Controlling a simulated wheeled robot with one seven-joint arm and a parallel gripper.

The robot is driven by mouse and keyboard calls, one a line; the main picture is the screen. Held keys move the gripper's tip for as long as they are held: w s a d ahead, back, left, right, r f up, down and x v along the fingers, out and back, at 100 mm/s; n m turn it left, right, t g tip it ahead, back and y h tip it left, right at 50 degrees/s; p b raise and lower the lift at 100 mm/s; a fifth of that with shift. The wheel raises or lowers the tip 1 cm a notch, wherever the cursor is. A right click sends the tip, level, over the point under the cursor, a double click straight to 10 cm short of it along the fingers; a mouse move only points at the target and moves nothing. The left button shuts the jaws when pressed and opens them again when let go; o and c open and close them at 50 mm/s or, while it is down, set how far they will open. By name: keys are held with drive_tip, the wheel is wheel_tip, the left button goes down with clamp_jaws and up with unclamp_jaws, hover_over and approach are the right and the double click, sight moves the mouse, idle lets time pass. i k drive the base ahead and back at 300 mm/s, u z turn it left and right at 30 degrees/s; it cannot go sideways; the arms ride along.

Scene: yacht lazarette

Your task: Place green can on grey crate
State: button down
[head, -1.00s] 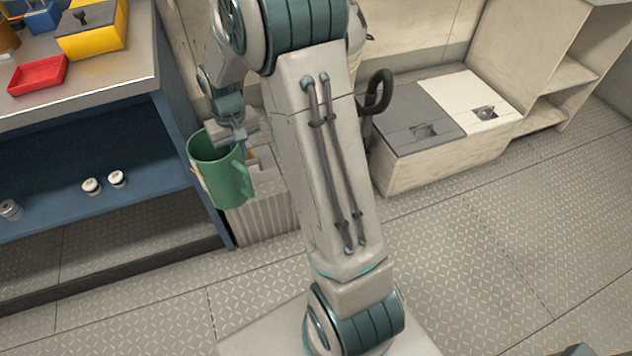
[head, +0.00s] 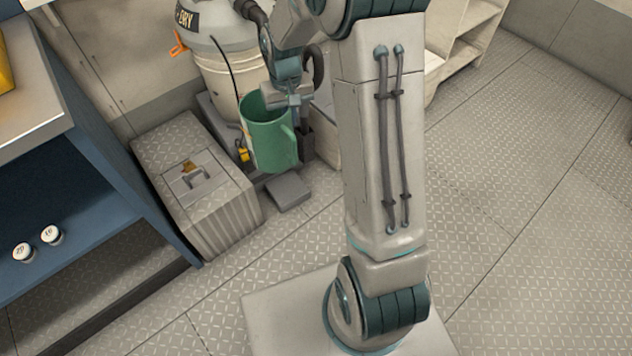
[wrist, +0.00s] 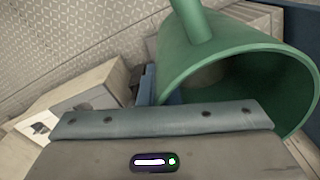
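The green can (head: 270,137) is mug-shaped with a side handle and hangs in the air, mouth up and slightly tilted. My gripper (head: 294,108) is at the can's rim on its right side and appears shut on it; the fingertips are partly hidden. In the wrist view the can (wrist: 215,45) fills the upper right, its open mouth facing the camera. The grey crate (head: 222,214), ribbed with a treadplate lid and a latch, stands on the floor to the left of the can, apart from it. Its lid looks clear except for the latch fitting.
A blue shelf unit (head: 105,165) stands close to the crate's left, with two small white-topped jars (head: 38,243) on its shelf. A large cream canister (head: 222,70) with a hose stands behind the can. A small grey block (head: 288,192) lies on the floor. The floor at right is open.

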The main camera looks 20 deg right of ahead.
sight(286, 191)
drive_tip(key=z, duration=2.05)
drive_tip(key=k, duration=0.75)
drive_tip(key=u, duration=1.5)
drive_tip(key=i, duration=1)
